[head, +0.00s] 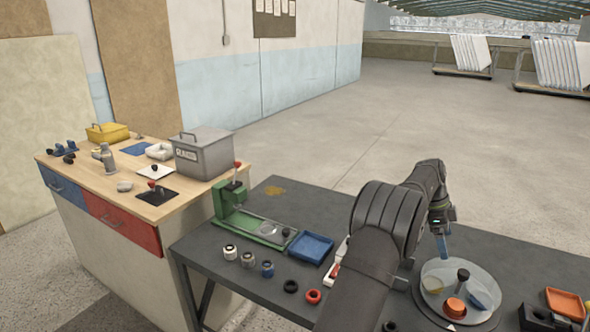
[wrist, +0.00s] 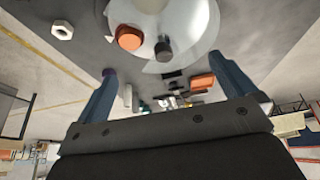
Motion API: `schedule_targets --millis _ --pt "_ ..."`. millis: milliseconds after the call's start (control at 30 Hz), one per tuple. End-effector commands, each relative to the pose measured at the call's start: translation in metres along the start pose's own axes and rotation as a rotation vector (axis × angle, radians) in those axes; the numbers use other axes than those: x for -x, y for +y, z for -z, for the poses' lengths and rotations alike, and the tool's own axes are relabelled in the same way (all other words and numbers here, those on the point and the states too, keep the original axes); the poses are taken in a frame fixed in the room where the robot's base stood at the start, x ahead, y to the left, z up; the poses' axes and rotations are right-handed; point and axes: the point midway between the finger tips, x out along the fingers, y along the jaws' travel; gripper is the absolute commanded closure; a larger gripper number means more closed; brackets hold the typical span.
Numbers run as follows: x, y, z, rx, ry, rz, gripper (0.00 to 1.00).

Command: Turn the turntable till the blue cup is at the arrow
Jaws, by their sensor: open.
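The turntable (head: 434,306) stands at the right of the dark table, with a pale round top and a black upright knob (head: 463,274). An orange cup (head: 455,307) sits at its front, just behind the small white arrow (head: 450,327). My gripper (head: 443,247) is over the turntable's back left side, with blue fingers. In the wrist view my gripper (wrist: 167,64) is open and empty. The orange cup (wrist: 129,38) and knob (wrist: 163,49) show beyond the fingers.
A blue tray (head: 310,247), a green fixture (head: 255,225) and small black and red rings (head: 313,296) are left of my arm.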

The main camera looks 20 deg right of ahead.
Motion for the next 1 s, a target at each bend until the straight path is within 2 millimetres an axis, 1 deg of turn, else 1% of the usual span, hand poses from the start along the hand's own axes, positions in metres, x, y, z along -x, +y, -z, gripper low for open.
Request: schedule_targets --millis 33,167,200,233,367,467,567,700,800,900,1000 --pt "0.0 0.0 0.0 0.0 0.0 0.0 0.08" --pt "0.0 0.0 0.0 0.0 0.0 0.0 0.33" --pt "0.0 0.0 0.0 0.0 0.0 0.0 0.41" --pt "0.0 0.0 0.0 0.0 0.0 0.0 0.47" --pt "0.001 0.001 0.001 0.011 -0.002 0.005 0.47" --pt "0.008 0.005 0.008 0.075 -0.014 0.029 0.47" --pt "0.019 0.013 0.02 0.203 -0.03 0.08 0.47" --pt "0.037 0.029 0.037 0.419 -0.039 0.171 0.47" --pt "0.047 0.039 0.045 0.551 -0.032 0.228 0.47" --pt "0.054 0.047 0.052 0.646 -0.019 0.271 0.47" --pt "0.058 0.051 0.054 0.7 -0.01 0.295 0.47"
